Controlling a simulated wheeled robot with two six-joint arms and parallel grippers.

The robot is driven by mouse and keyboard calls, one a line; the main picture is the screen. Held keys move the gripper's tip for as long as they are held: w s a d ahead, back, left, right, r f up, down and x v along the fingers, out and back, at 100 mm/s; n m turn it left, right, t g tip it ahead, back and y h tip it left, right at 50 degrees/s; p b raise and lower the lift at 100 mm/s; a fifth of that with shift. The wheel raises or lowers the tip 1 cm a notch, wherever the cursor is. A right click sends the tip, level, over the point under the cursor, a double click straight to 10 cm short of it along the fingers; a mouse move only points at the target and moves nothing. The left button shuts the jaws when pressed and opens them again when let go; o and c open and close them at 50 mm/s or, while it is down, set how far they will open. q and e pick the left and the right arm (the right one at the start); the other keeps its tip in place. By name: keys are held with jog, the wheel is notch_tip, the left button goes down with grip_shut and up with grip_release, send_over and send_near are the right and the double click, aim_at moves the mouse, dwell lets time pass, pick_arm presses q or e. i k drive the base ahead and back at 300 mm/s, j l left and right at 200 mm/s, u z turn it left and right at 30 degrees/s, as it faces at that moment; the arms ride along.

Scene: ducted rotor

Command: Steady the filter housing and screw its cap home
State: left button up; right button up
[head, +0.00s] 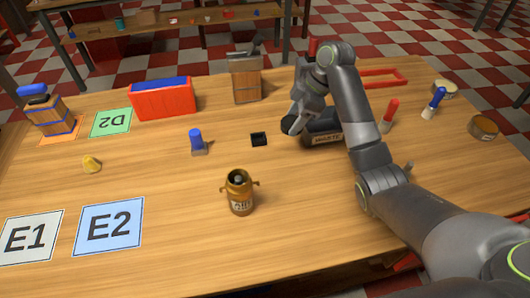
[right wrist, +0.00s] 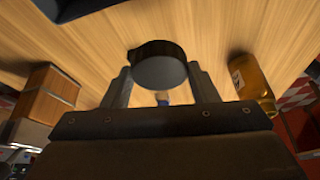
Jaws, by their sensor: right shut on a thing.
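The filter housing looks to be the brass-coloured vessel (head: 240,196) with side lugs and a label, upright on the table in the head view. Its top looks open, with something grey inside. A brass vessel that looks like it shows at the right of the right wrist view (right wrist: 252,80). My right gripper (head: 296,117) is shut on a dark round cap (head: 289,125), held behind and to the right of the housing, apart from it. In the right wrist view the cap (right wrist: 158,66) sits between the two fingertips. My left gripper is not in view.
A dark bin (head: 323,139) stands beside my right gripper. A red box (head: 165,102) and wooden box (head: 247,86) stand farther back. Table around the housing is clear.

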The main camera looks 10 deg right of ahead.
aim_at(241, 198)
jog(key=l+u, duration=0.15)
jog(key=u, duration=0.2)
jog(key=l+u, duration=0.2)
jog(key=u, duration=0.2)
jog(key=l+u, duration=0.15)
jog(key=u, duration=0.2)
jog(key=k+l+u, duration=0.15)
jog(key=l, duration=0.35)
jog(key=k+l+u, duration=0.15)
jog(key=k+l, duration=0.2)
jog(key=k+l+u, duration=0.15)
jog(key=k+l, duration=0.15)
jog(key=l, duration=0.2)
